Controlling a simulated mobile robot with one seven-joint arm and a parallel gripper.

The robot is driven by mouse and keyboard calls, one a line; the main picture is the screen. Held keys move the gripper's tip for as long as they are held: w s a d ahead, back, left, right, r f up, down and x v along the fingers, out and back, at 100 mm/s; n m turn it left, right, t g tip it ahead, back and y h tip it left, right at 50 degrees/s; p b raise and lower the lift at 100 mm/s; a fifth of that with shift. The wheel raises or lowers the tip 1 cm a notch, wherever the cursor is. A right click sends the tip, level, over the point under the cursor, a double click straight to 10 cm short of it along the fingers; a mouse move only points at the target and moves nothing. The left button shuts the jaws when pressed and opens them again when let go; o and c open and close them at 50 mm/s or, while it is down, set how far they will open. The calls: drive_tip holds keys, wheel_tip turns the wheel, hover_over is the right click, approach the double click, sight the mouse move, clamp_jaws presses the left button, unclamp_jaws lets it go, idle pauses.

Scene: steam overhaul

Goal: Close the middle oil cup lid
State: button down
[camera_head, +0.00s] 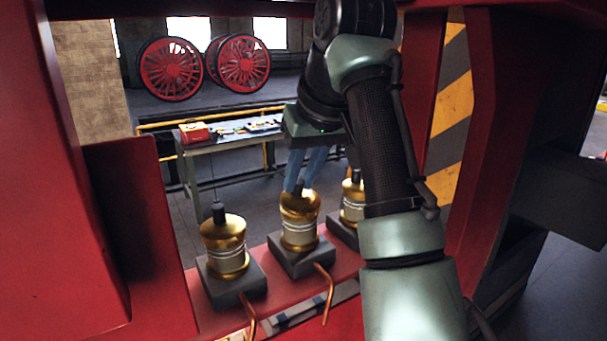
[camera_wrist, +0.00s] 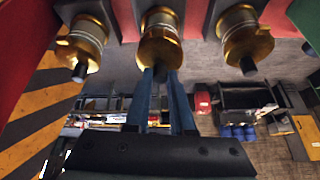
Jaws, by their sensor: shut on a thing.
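The middle oil cup (camera_head: 299,222) is a brass cup with a pale banded body, upright on a dark block. Its gold lid (camera_head: 299,203) sits on top and looks shut, though the fingers partly hide it. My gripper (camera_head: 298,184) reaches down from above and behind, with its blue fingers on the dark knob of this lid. In the wrist view the fingertips (camera_wrist: 160,72) meet at the middle cup (camera_wrist: 160,38) and hide most of the knob. The gripper is shut on the knob.
Similar cups stand left (camera_head: 226,250) and right (camera_head: 352,203) of it on a red ledge (camera_head: 205,318); my arm partly covers the right one. Copper pipes (camera_head: 325,290) come out in front. Red frame walls (camera_head: 95,210) flank the ledge. A workbench (camera_head: 228,142) stands beyond.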

drive_tip(key=shift+f, duration=0.15)
idle(0.3)
drive_tip(key=c, duration=0.8)
unclamp_jaws()
drive_tip(key=shift+o, duration=0.2)
drive_tip(key=b+v, duration=0.2)
drive_tip(key=v, duration=1)
drive_tip(key=shift+w, duration=0.15)
drive_tip(key=shift+a, duration=0.1)
